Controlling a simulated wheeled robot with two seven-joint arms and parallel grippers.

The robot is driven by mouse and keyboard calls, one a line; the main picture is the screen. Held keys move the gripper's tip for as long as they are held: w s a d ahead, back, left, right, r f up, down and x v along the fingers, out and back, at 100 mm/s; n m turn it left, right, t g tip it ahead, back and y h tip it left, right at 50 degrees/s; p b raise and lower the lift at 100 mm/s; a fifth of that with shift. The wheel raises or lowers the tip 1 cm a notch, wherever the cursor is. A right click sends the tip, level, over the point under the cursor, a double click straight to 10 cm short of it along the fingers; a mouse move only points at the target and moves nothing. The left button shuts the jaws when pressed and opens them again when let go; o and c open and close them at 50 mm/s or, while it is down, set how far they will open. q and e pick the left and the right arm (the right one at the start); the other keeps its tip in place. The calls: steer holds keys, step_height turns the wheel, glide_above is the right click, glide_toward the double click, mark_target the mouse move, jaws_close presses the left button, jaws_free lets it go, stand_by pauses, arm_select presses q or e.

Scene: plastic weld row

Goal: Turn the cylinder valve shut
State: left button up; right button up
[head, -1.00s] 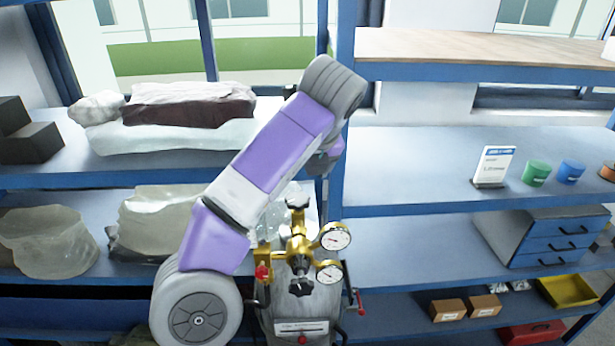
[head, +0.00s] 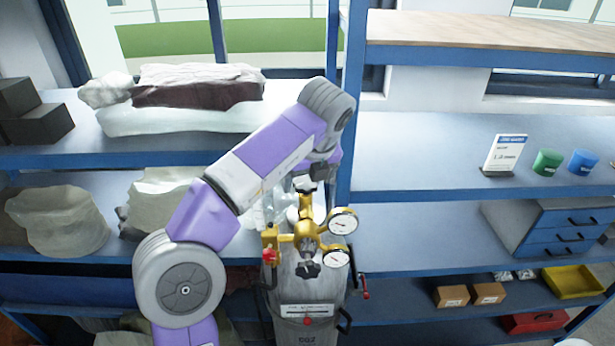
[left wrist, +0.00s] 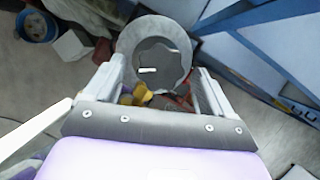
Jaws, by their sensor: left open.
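A grey gas cylinder (head: 310,312) stands upright in front of the shelving, with a gold valve and regulator (head: 305,240) on top carrying two round gauges. My left gripper (head: 322,172) points down just above the top knob, partly hidden by my arm. In the left wrist view its open fingers (left wrist: 160,82) stand either side of the dark lobed knob (left wrist: 160,62), which lies beyond the fingertips. Contact cannot be made out. My right gripper is not seen.
Blue shelving (head: 440,235) stands close behind the cylinder. Wrapped bundles (head: 190,95) lie on the left shelves. A sign (head: 505,155), green and blue pots, and a drawer unit (head: 560,232) are on the right.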

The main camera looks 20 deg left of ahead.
arm_select(q)
steer(key=shift+c, duration=0.5)
steer(key=c, duration=0.9)
steer(key=shift+c, duration=0.2)
